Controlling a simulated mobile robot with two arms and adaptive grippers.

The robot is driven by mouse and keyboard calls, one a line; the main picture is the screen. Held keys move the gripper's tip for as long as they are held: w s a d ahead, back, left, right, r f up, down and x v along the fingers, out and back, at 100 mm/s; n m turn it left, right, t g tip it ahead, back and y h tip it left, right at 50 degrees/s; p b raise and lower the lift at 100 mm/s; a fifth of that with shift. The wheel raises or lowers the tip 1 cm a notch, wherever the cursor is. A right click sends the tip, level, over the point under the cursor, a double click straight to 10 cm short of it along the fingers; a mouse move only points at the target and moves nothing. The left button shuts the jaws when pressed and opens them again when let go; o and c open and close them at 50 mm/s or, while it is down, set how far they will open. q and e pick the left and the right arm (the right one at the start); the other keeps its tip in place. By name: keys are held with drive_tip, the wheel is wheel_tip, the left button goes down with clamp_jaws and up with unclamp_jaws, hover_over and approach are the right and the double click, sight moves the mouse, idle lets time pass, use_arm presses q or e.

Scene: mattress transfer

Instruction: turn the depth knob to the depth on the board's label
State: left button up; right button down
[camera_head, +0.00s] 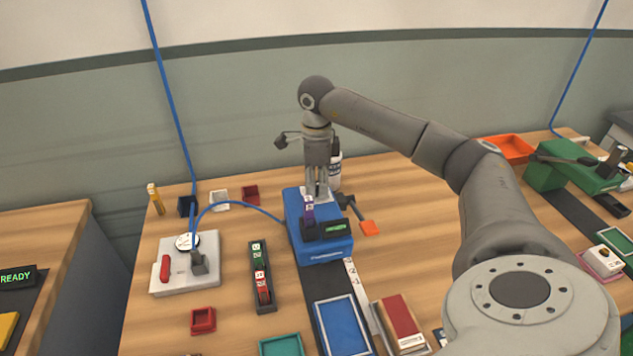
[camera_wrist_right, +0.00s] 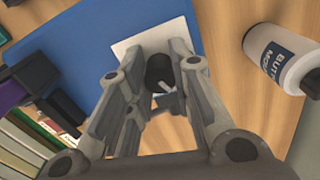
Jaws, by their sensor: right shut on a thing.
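The blue machine (camera_head: 327,249) stands in the middle of the bench with a small green-lit display (camera_head: 336,227) on its front. My right gripper (camera_head: 317,193) points down at the back of its top. In the right wrist view, my right gripper (camera_wrist_right: 168,82) is shut on the black depth knob (camera_wrist_right: 158,68), with a finger on each side. A pale pointer mark shows on the knob, which sits by a white plate (camera_wrist_right: 132,48) on the blue top. The fingers hide part of the knob. I cannot read the display or any board label. My left gripper is out of view.
A white bottle (camera_head: 335,172) stands close behind the blue machine; it also shows in the right wrist view (camera_wrist_right: 285,60). An orange-tipped lever (camera_head: 369,228) sticks out at the machine's right. A blue tray (camera_head: 342,325) lies in front. A grey device (camera_head: 185,275) stands left.

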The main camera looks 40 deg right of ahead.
sight(316, 185)
drive_tip(key=shift+m, duration=1.2)
drive_tip(key=c, duration=1.5)
unclamp_jaws()
drive_tip(key=shift+o, duration=1.2)
drive_tip(key=shift+w+d+f, duration=0.1)
drive_tip(key=shift+a+r, duration=0.2)
drive_tip(key=shift+d+r, duration=0.1)
drive_tip(key=shift+r, duration=0.2)
wheel_tip(316, 185, up, 11)
drive_tip(key=shift+r, duration=0.2)
